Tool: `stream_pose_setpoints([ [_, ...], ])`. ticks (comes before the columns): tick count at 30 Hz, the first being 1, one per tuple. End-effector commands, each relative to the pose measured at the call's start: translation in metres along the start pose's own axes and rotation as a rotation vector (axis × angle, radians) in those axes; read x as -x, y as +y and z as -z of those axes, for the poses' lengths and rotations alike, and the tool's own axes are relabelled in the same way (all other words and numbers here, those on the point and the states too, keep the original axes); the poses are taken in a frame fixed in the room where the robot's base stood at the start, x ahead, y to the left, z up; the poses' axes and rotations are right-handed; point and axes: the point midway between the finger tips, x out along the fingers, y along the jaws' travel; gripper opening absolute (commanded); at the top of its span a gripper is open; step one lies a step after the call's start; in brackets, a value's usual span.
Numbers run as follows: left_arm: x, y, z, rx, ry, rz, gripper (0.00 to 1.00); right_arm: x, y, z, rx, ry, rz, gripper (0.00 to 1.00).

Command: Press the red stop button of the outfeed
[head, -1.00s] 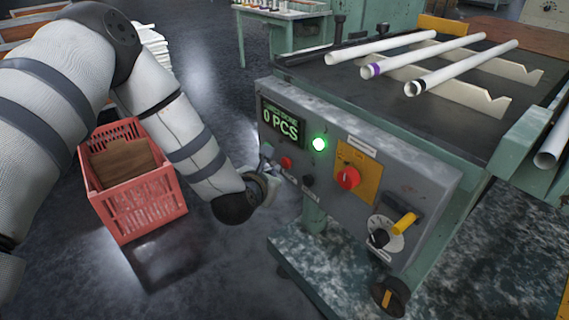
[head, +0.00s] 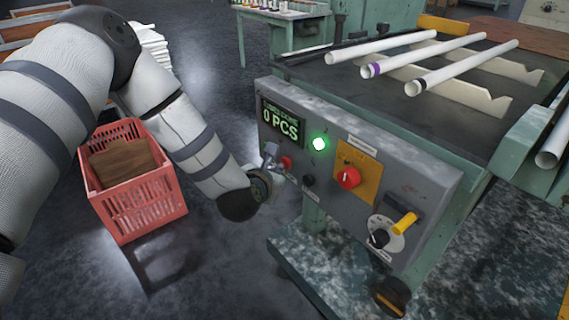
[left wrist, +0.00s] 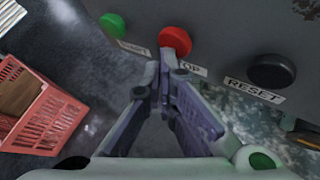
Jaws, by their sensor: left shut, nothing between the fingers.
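The red stop button (head: 286,162) is a small round cap on the grey control panel, right of my left gripper (head: 272,153). In the left wrist view the red stop button (left wrist: 175,38) is just beyond the fingertips of my left gripper (left wrist: 166,68). Its label is partly hidden by the fingers, with "OP" showing. My left gripper is shut and empty, pointing at the button; I cannot tell whether it touches. A green start button (left wrist: 113,23) is left of the stop button, and a black reset button (left wrist: 272,70) is right of it. My right gripper is not in view.
The panel (head: 410,180) also has a display (head: 282,122) reading 0 PCS, a lit green lamp (head: 319,144), a larger red knob (head: 348,178) on a yellow plate and a yellow-handled switch (head: 404,223). Tubes (head: 455,70) lie above. A red crate (head: 140,200) stands on the floor.

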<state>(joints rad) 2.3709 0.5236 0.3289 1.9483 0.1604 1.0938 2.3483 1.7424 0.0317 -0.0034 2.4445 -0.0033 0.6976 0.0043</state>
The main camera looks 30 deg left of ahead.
Motion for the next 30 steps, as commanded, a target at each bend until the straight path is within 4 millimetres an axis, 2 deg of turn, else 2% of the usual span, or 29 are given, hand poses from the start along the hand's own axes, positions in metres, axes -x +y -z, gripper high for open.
stream_pose_setpoints([
  [30,-0.0045,-0.0031,-0.004,0.001,-0.001,-0.001,0.0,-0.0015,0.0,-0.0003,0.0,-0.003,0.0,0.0],
])
